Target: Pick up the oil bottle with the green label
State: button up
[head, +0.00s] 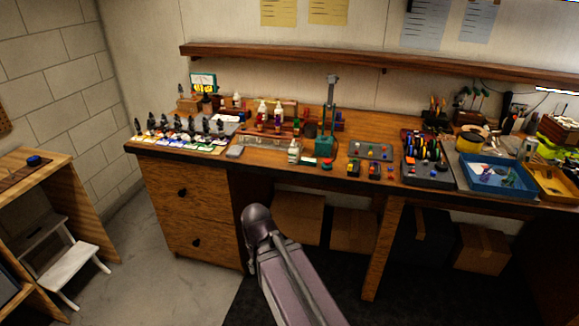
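Several small white-capped bottles stand on the wooden workbench (240,163). One white bottle (293,152) stands alone near the front edge, just left of the green press (325,145); its label may be greenish but is too small to tell. Two bottles, one with a red label (262,112) and one with a dark label (278,114), stand farther back by a wooden rack. Another small pale bottle (237,100) is behind them to the left. I cannot tell which one has the green label. My arm rises from the bottom middle in front of the bench; my gripper does not show.
A row of dark figures stands on coloured cards (170,146) at the left. A shelf (290,55) runs above. A small step stool (70,270) stands at lower left.

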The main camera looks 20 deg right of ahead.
aim_at(293, 153)
jog(key=u, duration=0.15)
jog(key=k, duration=0.8)
jog(key=z, duration=1.2)
jog(key=i, duration=1.3)
jog(key=z, duration=0.1)
